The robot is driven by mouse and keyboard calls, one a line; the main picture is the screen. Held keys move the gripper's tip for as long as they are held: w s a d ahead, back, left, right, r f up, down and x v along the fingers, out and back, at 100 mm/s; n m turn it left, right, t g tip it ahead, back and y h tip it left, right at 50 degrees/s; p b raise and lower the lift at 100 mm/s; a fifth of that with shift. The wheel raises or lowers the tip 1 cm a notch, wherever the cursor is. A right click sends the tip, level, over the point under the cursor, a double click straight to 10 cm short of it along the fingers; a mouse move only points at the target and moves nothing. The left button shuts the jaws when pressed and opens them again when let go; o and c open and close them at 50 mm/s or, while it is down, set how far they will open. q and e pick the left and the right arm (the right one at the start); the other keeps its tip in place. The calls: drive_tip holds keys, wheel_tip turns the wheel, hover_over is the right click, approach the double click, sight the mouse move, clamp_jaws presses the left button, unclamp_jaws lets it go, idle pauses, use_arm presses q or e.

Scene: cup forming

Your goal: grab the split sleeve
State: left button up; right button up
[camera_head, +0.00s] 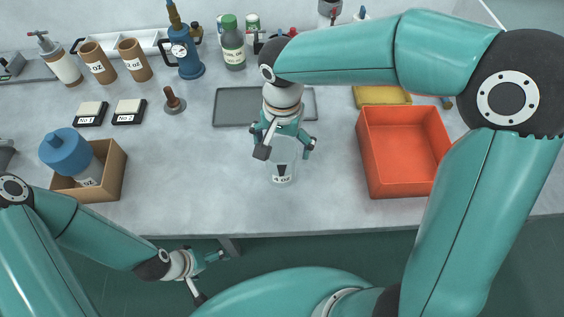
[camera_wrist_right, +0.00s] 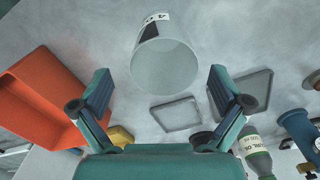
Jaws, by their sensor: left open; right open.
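A pale, see-through grey sleeve (camera_head: 283,173) with a "4 oz" label stands upright near the front edge of the bench; I take it for the split sleeve. In the right wrist view the sleeve (camera_wrist_right: 165,68) shows its open round mouth and part of its label; I cannot make out a split. My right gripper (camera_head: 285,148) is open above it, and in the wrist view the fingers (camera_wrist_right: 160,78) lie to either side of it, apart from its wall. My left gripper (camera_head: 208,262) is open and empty, low in front of the bench edge.
An orange bin (camera_head: 405,151) stands to the right, and a grey tray (camera_head: 232,108) lies behind the right gripper. A cardboard box (camera_head: 111,176) with a blue-capped container (camera_head: 66,149) is at left. Brown cups (camera_head: 134,60) and bottles line the back. Bench left of the sleeve is clear.

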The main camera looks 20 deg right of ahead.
sight(281, 157)
drive_tip(key=shift+w+f+p, duration=0.15)
drive_tip(key=shift+f+p, duration=0.25)
drive_tip(key=shift+f, duration=1.05)
drive_tip(key=shift+w+f+p, duration=0.15)
drive_tip(key=shift+f+p, duration=0.2)
drive_tip(key=shift+f, duration=1.05)
drive_tip(key=c, duration=1)
drive_tip(key=shift+r, duration=0.1)
